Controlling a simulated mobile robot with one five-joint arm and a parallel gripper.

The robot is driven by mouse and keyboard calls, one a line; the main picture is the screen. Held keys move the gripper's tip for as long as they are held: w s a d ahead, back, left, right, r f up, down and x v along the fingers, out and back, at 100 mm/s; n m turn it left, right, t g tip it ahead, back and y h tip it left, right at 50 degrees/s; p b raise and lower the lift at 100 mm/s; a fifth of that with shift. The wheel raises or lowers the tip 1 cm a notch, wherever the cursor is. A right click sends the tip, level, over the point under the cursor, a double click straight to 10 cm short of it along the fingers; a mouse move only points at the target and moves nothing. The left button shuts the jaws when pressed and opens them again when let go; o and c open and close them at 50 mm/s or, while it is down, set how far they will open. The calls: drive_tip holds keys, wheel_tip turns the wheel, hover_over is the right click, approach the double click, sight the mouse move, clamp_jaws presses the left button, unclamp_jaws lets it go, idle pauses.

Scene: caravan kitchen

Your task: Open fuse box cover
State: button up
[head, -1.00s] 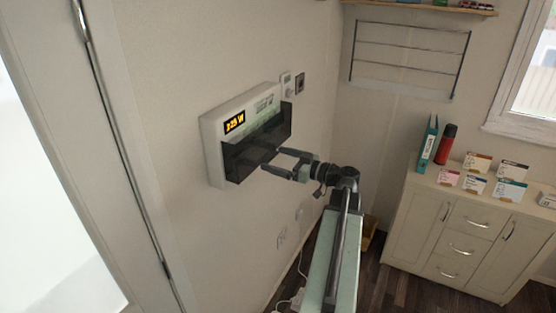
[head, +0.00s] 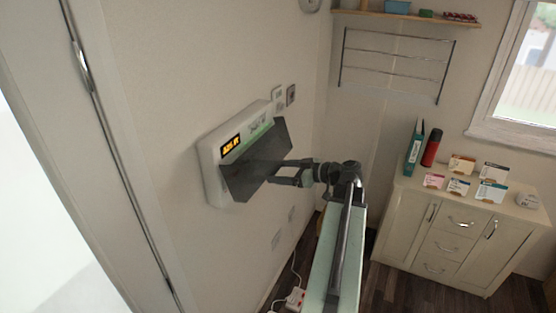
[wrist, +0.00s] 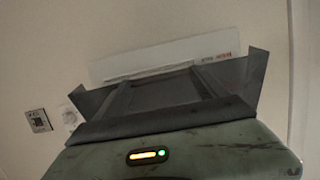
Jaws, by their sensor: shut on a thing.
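The white fuse box (head: 211,160) is mounted on the left wall, with a lit orange display at its upper left. Its dark, see-through cover (head: 252,165) is tilted outward from the box, its lower edge swung away from the wall. My gripper (head: 276,174) is at the cover's lower right part and shut on it. In the wrist view my gripper's fingers (wrist: 165,92) reach forward to the dark cover (wrist: 258,75), with the white box (wrist: 165,55) behind. The fingertips' exact contact with the cover is hard to make out.
A thermostat (head: 278,95) and a switch (head: 291,94) are on the wall beyond the box. A cream cabinet (head: 455,225) at the right carries a red flask (head: 432,148), a teal binder (head: 414,150) and several small cards. A door frame (head: 110,150) stands at the left.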

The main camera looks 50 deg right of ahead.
drive_tip(key=s+d+r+p, duration=0.1)
drive_tip(key=s+r+p, duration=0.2)
drive_tip(key=r+p, duration=0.7)
drive_tip(key=shift+s+r, duration=0.2)
drive_tip(key=shift+r, duration=0.8)
drive_tip(key=o, duration=1.8)
drive_tip(key=shift+o, duration=1)
drive_tip(key=shift+w, duration=0.1)
drive_tip(key=s+f+p+v, duration=0.1)
drive_tip(key=f+v, duration=0.2)
drive_tip(key=v, duration=1.3)
drive_tip(key=shift+s+d+p, duration=0.15)
drive_tip(key=shift+s+p, duration=0.05)
drive_tip(key=shift+p, duration=0.15)
